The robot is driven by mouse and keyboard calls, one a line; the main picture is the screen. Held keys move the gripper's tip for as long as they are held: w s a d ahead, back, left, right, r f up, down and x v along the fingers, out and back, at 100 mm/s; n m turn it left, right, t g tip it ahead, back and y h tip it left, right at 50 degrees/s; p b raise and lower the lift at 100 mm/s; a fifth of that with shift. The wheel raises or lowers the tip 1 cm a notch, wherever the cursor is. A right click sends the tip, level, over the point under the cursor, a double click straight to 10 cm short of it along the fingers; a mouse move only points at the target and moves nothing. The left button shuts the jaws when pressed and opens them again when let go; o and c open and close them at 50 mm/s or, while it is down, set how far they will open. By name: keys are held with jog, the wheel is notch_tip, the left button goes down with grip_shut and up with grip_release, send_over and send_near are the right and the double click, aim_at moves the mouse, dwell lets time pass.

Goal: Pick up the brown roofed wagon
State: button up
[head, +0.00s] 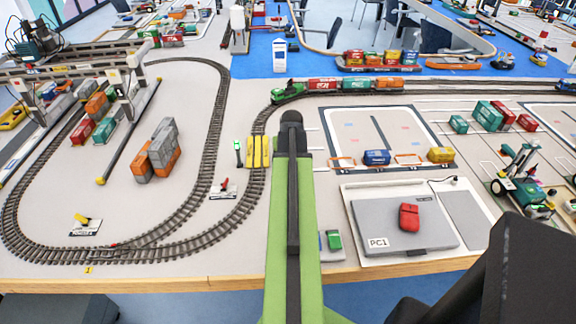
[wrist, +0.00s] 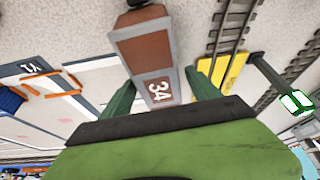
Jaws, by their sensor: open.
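The brown roofed wagon (wrist: 146,52) shows in the wrist view, a long brown body with grey edges and a white "34" on its near end. My gripper (wrist: 160,84) is open, with one green finger on each side of the near end of the wagon. I cannot tell whether either finger touches it. In the head view the wagon and my fingers are hidden behind my green arm.
Yellow crossing plates (wrist: 222,72) lie close beside the wagon in the wrist view. A green-and-white signal post (wrist: 295,101) stands near the track. In the head view, a curved track (head: 262,120) and a laptop (head: 372,222) flank my arm.

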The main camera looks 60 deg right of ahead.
jog(key=shift+f, duration=0.25)
dwell(0.4)
grip_shut()
dwell(0.4)
jog(key=shift+r, duration=0.1)
notch_tip(320, 180, up, 6)
jog(key=p, duration=0.5)
jog(key=shift+f, duration=0.2)
jog(key=s+d+r+p, duration=0.5)
jog(key=s+p, duration=0.1)
jog(key=s, duration=0.4)
jog(key=shift+s+d+r, duration=0.2)
jog(key=shift+r, duration=0.1)
